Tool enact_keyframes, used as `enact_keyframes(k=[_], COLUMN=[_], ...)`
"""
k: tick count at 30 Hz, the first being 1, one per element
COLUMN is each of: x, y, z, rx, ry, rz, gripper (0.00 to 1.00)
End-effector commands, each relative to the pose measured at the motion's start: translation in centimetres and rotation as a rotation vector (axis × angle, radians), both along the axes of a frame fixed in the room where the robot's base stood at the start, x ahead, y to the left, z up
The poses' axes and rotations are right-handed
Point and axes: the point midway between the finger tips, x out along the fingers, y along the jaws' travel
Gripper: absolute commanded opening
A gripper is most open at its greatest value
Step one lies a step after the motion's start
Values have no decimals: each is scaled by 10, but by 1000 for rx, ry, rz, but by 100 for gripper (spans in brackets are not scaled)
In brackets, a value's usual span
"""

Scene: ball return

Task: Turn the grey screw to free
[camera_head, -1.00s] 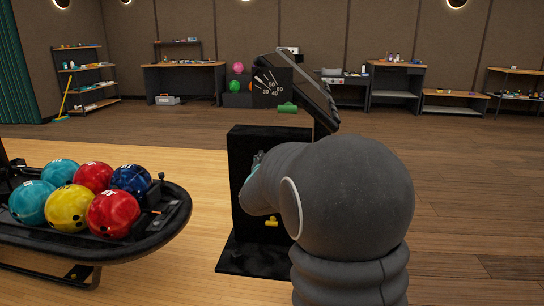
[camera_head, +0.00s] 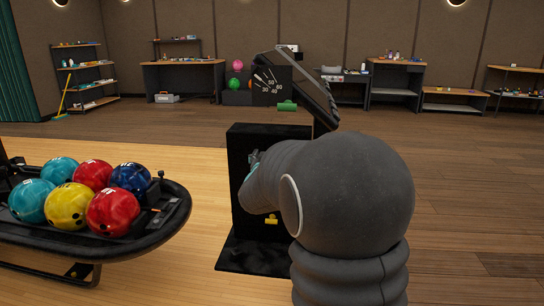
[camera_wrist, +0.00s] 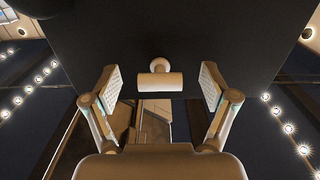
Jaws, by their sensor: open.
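A pale T-shaped screw (camera_wrist: 160,79), which I take for the grey screw, sticks out from a dark panel (camera_wrist: 190,35) in the wrist view. Its crossbar lies level in the picture. My gripper (camera_wrist: 160,84) is open, with one finger on each side of the screw and a gap between each finger and the bar. In the head view, my gripper (camera_head: 252,163) is at the front of a black stand (camera_head: 245,138), partly covered by my arm. The grey screw is hidden there.
A green T-handle (camera_head: 287,105) hangs below the tilted dial head (camera_head: 290,85). A yellow T-handle (camera_head: 271,219) sits low on the stand. A ball return (camera_head: 150,225) with several bowling balls stands at left. Open floor lies to the right.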

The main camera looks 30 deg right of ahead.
Motion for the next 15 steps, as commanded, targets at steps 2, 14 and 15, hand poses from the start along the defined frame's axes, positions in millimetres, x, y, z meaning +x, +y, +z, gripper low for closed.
enact_keyframes(k=[2,14,15], x=[-5,-65,-71], y=[4,44,48], z=[1,1,1], rx=[-1,0,0], ry=[-1,-2,-1], rz=[1,3,2], gripper=[85,85,85])
